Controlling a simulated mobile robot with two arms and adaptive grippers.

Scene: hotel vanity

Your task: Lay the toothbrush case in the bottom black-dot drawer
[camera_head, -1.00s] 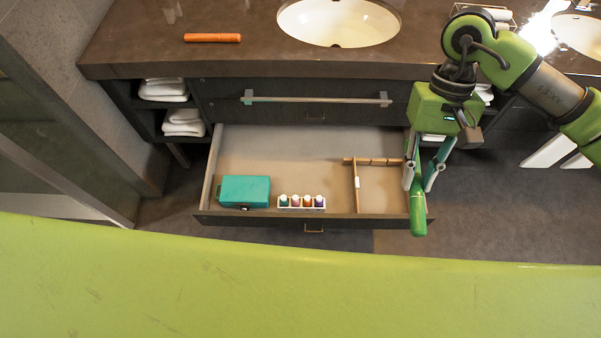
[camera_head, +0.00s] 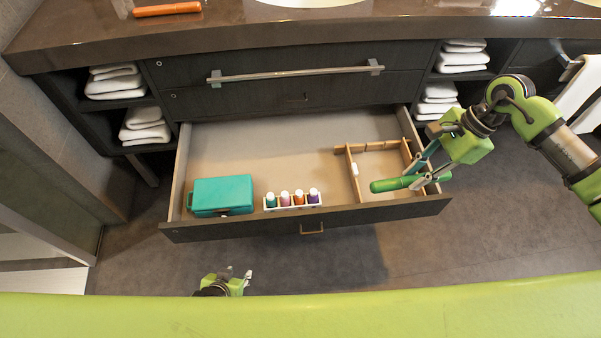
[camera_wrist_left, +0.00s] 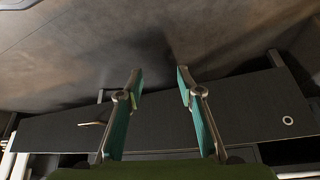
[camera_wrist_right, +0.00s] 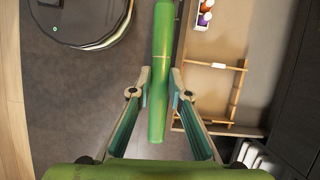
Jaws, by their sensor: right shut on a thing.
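The green toothbrush case (camera_head: 392,185) is a long tube lying roughly level. My right gripper (camera_head: 416,181) is shut on it near the right end of the open lower drawer (camera_head: 290,231). In the head view it overlaps the drawer's front edge and divided right part. The right wrist view shows the case (camera_wrist_right: 162,45) running along the drawer's front edge, mostly over the floor side; its height is unclear. My left gripper (camera_head: 238,272) is empty, low in front of the drawer; the left wrist view shows its fingers (camera_wrist_left: 158,78) apart. No black dot mark is clear.
The drawer holds a teal box (camera_head: 222,193), a rack of small bottles (camera_head: 292,199) and a wooden divider (camera_head: 352,172). Bare drawer floor lies behind the bottles. A closed drawer (camera_head: 290,95) is above. An orange tube (camera_head: 167,9) lies on the counter (camera_head: 215,38).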

